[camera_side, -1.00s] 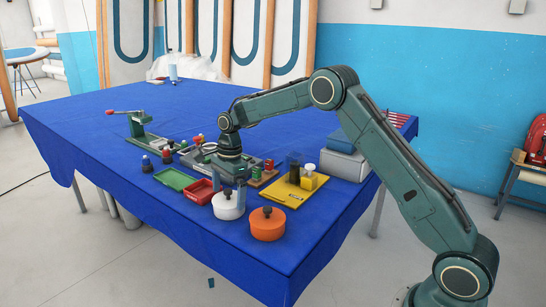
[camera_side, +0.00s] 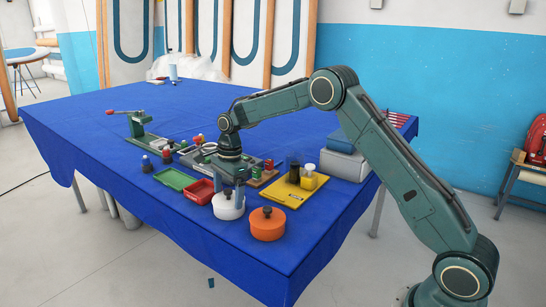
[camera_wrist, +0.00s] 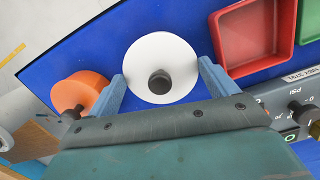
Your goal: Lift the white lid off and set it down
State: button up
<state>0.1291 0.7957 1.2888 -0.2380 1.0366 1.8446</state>
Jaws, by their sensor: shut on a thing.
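The white lid (camera_wrist: 161,60) is round with a black knob at its centre. In the side view it sits at the top of a short white pot (camera_side: 228,208) near the table's front edge. I cannot see a gap between lid and pot. My gripper (camera_side: 229,185) points down over it, and its blue fingers stand on either side of the lid. In the wrist view my gripper (camera_wrist: 161,82) has one finger at the lid's left edge and one at its right, shut on it. The pot is hidden under the lid there.
An orange pot (camera_side: 267,224) stands close to the right. A red tray (camera_side: 201,190) and a green tray (camera_side: 175,179) lie to the left. A yellow plate (camera_side: 290,192) with small items is behind right. The blue table (camera_side: 90,150) has free room at left and back.

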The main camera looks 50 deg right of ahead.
aim_at(228, 190)
jog(key=shift+r, duration=5.05)
jog(key=s+d+r+m, duration=0.3)
jog(key=s+d, duration=0.4)
jog(key=s, duration=0.3)
jog(key=s+d+r+m+t, duration=0.1)
jog(key=s+d+r+m, duration=0.2)
jog(key=s+d+m, duration=0.3)
jog(key=s+d, duration=0.1)
jog(key=s, duration=0.4)
jog(key=shift+r+h, duration=0.3)
jog(key=shift+r, duration=0.1)
jog(key=shift+f, duration=0.1)
notch_tip(228, 190, down, 16)
jog(key=shift+r, duration=0.2)
